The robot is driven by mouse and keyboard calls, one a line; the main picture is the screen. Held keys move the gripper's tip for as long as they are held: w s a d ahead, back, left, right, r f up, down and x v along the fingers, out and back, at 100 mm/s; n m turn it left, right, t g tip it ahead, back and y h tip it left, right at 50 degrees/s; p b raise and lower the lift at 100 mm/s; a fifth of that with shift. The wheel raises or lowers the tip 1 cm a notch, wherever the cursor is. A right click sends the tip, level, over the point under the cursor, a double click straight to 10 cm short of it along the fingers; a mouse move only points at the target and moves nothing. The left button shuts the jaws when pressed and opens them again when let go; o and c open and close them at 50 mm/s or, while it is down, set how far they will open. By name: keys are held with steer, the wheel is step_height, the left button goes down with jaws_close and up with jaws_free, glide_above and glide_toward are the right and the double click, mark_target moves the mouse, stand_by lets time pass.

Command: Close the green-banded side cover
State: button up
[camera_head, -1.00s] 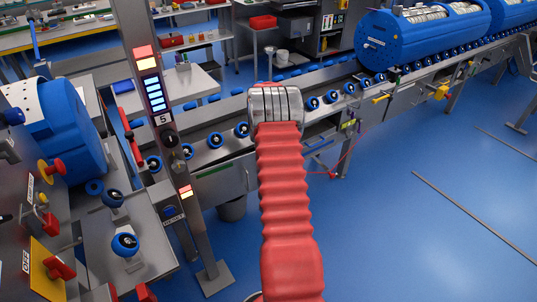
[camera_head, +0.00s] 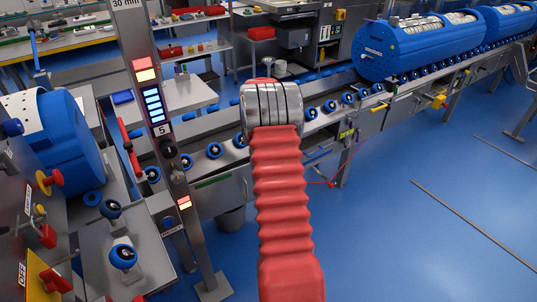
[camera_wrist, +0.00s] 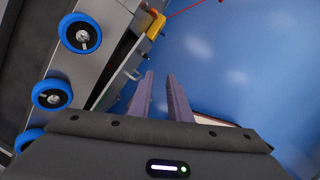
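A thin green band (camera_head: 213,182) runs along the upper edge of a grey side panel (camera_head: 226,198) below the conveyor, left of my arm in the head view. My arm hides its right part, and I cannot tell how far open it stands. My gripper (camera_wrist: 160,75) shows in the wrist view with its two fingers apart and nothing between them. It points down over the blue floor, beside the conveyor's side. A grey plate with a small handle (camera_wrist: 130,72) is left of the fingers, apart from them. In the head view the fingers are hidden.
The conveyor has blue rollers (camera_head: 215,151), also in the wrist view (camera_wrist: 81,33). A yellow fitting (camera_wrist: 155,26) and a red cord (camera_head: 330,184) are near its side. A post with a lit display (camera_head: 153,104) stands left. The right floor is mostly clear.

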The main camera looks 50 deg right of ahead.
steer(key=s+a+r+m+t, duration=0.1)
steer(key=a+r+m, duration=0.4)
steer(key=a+r, duration=0.75)
steer(key=s+a+r+m+t, duration=0.15)
steer(key=a+r+m, duration=0.25)
steer(key=a+r, duration=0.85)
steer(key=s+a+f+m+t+y, duration=0.1)
steer(key=s+a+m, duration=0.9)
steer(key=s+a, duration=1.2)
steer(key=a+t+y, duration=0.1)
steer(key=a, duration=0.2)
steer(key=shift+a+f+m+y, duration=0.2)
steer(key=shift+a+m+y, duration=0.1)
steer(key=shift+m, duration=0.1)
steer(key=shift+s+a, duration=0.1)
steer(key=shift+a, duration=0.05)
